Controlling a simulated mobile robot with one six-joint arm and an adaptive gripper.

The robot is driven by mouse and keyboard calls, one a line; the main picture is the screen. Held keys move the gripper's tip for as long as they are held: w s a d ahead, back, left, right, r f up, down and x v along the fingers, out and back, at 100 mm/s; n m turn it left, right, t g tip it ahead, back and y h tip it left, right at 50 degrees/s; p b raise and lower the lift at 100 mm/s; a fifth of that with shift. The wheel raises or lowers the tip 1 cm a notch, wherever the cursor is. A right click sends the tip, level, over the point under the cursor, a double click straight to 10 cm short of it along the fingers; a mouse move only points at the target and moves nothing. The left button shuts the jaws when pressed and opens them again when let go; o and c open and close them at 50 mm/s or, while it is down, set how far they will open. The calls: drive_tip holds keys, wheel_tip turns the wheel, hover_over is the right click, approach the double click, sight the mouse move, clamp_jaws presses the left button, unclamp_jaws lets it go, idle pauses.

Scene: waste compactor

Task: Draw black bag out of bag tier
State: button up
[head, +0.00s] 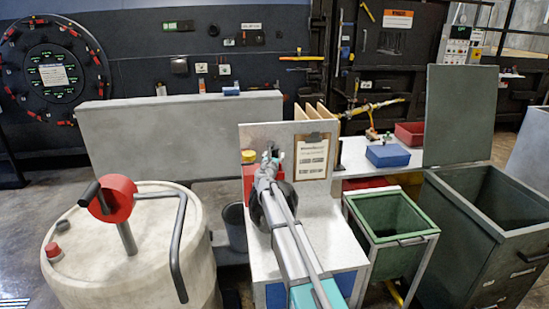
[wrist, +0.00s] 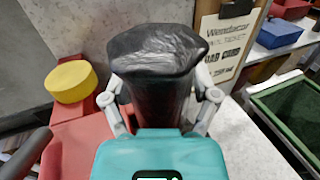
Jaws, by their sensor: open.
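The black bag (wrist: 155,50) is a glossy dark bundle with a wide, crumpled top and a narrower lower part, standing in front of my gripper in the wrist view. My gripper (wrist: 160,98) is open, with one grey finger on each side of the bag. I cannot tell whether the fingers touch it. A red unit with a yellow knob (wrist: 71,81), apparently the bag tier (wrist: 75,130), is at the left, close beside the bag. The red unit (head: 250,182) also shows in the head view, partly behind my arm and gripper (head: 270,162). The bag's lower end is hidden by my gripper.
A clipboard (head: 312,156) hangs on the upright panel just right of my gripper. A green open bin (head: 388,222) and a larger dark bin (head: 478,225) stand right. A drum with a red valve (head: 125,245) stands left. A blue box (head: 388,155) sits on the rear shelf.

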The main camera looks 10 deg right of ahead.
clamp_jaws()
drive_tip(key=shift+r+p, duration=0.3)
idle(0.6)
drive_tip(key=shift+d, duration=0.2)
idle(0.4)
drive_tip(key=d, duration=1.2)
drive_tip(key=shift+d, duration=0.3)
idle(2.0)
drive_tip(key=shift+s+f+b, duration=0.2)
drive_tip(key=shift+b, duration=0.15)
idle(0.9)
drive_tip(key=shift+c, duration=0.2)
unclamp_jaws()
drive_tip(key=shift+w+f, duration=0.2)
drive_tip(key=o, duration=0.3)
drive_tip(key=shift+r, duration=0.1)
drive_tip(key=shift+s, duration=0.1)
